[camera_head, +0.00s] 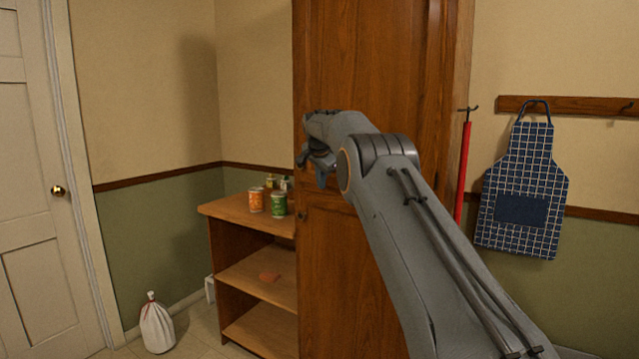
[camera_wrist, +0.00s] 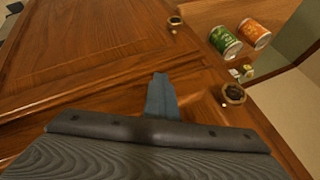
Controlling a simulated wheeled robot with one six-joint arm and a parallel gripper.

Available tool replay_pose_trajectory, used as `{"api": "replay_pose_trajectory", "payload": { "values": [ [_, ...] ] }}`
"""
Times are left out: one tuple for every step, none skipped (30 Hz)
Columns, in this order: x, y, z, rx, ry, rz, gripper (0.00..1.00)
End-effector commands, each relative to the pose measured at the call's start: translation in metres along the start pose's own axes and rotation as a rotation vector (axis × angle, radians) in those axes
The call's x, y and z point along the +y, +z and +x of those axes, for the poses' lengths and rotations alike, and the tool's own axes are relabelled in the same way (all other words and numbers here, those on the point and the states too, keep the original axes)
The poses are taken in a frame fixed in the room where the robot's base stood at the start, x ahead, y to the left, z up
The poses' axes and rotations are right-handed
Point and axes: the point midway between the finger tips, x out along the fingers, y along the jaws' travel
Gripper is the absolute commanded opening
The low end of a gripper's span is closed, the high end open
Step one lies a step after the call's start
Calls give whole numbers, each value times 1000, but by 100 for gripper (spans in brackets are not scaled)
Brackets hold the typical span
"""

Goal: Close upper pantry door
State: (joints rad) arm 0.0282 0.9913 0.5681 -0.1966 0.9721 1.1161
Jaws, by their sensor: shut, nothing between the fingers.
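The tall wooden pantry has an upper door (camera_head: 372,60) above a lower door (camera_head: 345,270). In the head view the upper door looks flush or nearly so; I cannot tell whether a small gap is left. My gripper (camera_head: 322,178) is in front of the upper door's lower left part, near its knob edge. In the wrist view my gripper (camera_wrist: 162,80) is shut and empty, with its fingers over the door's wood beside a round knob (camera_wrist: 232,93). Whether the fingertips touch the wood is unclear. A second knob (camera_wrist: 174,21) is on the lower door.
A wooden shelf unit (camera_head: 250,212) stands left of the pantry, with an orange can (camera_head: 256,199) and a green can (camera_head: 279,204) on top. A white bag (camera_head: 156,325) is on the floor. An apron (camera_head: 523,190) and a red-handled tool (camera_head: 463,170) hang at right.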

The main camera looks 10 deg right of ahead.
Motion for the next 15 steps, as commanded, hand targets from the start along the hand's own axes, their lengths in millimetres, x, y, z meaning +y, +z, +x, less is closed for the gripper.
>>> {"api": "replay_pose_trajectory", "payload": {
  "values": [
    [0,-6,-4,15,-10,3,0],
    [0,-4,-5,14,-8,3,0],
    [0,0,-7,13,-8,3,0],
    [0,3,-9,12,-8,2,0],
    [0,7,-10,10,-7,0,0],
    [-1,11,-12,8,-6,-1,0],
    [-1,16,-14,6,-5,-2,0],
    [-2,19,-15,4,-4,-3,0],
    [-2,24,-17,1,-3,-3,0],
    [-3,27,-19,0,-3,-4,0],
    [-2,31,-20,-1,-2,-4,0],
    [-4,33,-22,-2,-3,-5,0],
    [-7,34,-25,-1,-4,-4,0],
    [-9,34,-27,-1,-3,-4,0],
    [-12,34,-31,-1,-4,-3,0]
  ]
}}
